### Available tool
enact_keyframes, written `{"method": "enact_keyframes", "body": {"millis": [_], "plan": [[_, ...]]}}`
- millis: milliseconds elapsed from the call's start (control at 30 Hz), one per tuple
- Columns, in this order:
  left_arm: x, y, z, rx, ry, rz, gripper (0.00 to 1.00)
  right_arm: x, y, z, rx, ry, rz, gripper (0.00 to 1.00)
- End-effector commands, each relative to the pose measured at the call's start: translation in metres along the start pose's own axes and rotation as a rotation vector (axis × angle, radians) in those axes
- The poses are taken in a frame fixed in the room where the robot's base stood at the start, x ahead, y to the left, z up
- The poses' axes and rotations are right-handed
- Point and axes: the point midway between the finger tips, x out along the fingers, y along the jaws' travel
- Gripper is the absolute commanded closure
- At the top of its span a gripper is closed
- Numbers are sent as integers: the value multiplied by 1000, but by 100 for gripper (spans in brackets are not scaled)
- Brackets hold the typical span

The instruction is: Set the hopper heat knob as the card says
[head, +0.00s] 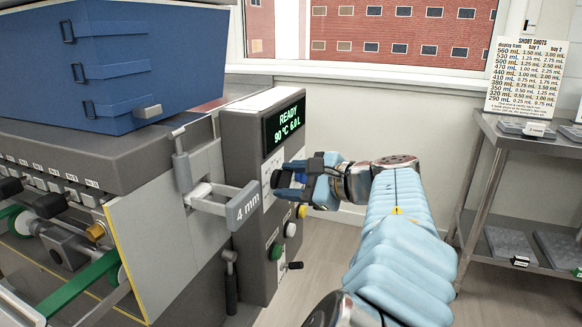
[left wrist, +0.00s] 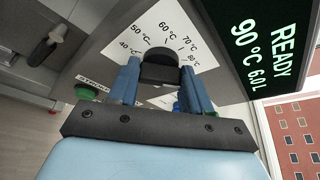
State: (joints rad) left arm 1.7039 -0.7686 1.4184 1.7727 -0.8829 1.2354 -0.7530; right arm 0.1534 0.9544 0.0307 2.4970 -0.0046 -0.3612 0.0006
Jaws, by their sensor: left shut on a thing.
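The hopper heat knob (left wrist: 160,68) is black and sits on a white dial plate (left wrist: 151,37) marked from 40 °C to 80 °C in the left wrist view. My left gripper (head: 284,178) is shut on the knob, its blue fingers on either side of it. In the head view the gripper partly hides the knob and dial. I cannot tell exactly which mark the knob points to. The display (head: 285,122) reads READY, 90 °C, 6.0 L. A card headed SHORT SHOTS (head: 525,75) leans at the back right, listing mL values. My right gripper is out of view.
A handle labelled 4 mm (head: 243,206) sticks out just left of my gripper. Yellow, white and green buttons (head: 276,251) and a small lever (head: 292,266) lie below it. A blue hopper (head: 150,65) tops the machine. A steel shelf rack (head: 497,140) stands right.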

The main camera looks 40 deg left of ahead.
Motion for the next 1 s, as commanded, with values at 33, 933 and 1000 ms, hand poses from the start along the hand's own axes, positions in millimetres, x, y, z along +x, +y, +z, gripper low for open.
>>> {"method": "enact_keyframes", "body": {"millis": [33,933,1000], "plan": [[-1,-2,2,38,1,18,82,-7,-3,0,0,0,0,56],[1,-2,-2,485,2,203,82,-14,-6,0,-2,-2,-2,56],[0,-2,-2,488,2,204,82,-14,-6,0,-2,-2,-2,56]]}}
